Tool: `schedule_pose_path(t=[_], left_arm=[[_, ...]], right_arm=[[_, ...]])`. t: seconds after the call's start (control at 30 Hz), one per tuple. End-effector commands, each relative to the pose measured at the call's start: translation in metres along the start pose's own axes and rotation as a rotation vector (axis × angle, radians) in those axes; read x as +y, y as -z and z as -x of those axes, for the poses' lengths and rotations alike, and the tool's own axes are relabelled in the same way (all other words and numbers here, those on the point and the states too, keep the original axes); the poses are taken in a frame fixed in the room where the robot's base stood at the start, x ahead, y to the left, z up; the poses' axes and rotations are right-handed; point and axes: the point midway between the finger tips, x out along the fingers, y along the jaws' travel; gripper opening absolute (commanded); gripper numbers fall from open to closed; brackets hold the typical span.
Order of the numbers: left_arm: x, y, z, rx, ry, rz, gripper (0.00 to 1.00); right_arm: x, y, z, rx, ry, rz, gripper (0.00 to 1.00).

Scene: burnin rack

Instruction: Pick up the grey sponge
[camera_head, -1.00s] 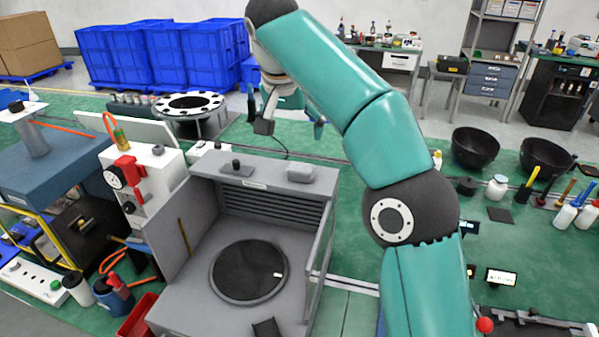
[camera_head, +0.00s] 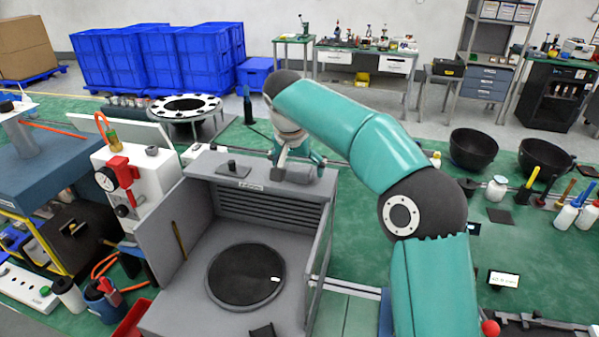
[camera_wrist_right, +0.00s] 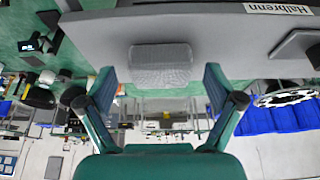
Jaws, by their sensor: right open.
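The grey sponge (camera_head: 301,174) lies on the top ledge of the grey booth (camera_head: 217,167), near its right end. In the head view the fingers of my right gripper (camera_head: 297,158) reach down around the sponge's far side and partly overlap it. In the right wrist view the sponge (camera_wrist_right: 160,66) shows as a light grey rounded block, centred between the spread fingertips of my right gripper (camera_wrist_right: 158,78). There is a gap on either side of it, and nothing is held. My left gripper is in neither view.
The booth holds a round black disc (camera_head: 245,274). Black bowls (camera_head: 473,148) stand at right on the green table.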

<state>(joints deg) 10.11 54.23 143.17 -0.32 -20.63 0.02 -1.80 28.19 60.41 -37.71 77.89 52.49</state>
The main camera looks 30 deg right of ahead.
Motion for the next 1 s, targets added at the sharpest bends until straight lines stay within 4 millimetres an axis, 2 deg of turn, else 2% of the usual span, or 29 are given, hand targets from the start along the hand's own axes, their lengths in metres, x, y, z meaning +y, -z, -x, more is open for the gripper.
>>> schedule_pose_path(t=[0.23,0.27,0.53,1.0], left_arm=[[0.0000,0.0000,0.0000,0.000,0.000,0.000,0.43],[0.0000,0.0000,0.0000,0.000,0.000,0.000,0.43],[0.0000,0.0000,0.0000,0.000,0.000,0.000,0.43],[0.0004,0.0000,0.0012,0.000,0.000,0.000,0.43]], right_arm=[[-0.0006,-0.0002,-0.0029,0.000,0.001,0.001,0.92],[-0.0007,-0.0002,-0.0028,0.000,0.001,0.001,0.88],[-0.0011,-0.0004,-0.0025,0.000,0.001,0.002,0.44],[-0.0023,0.0024,0.0041,0.002,0.002,0.003,0.43]])
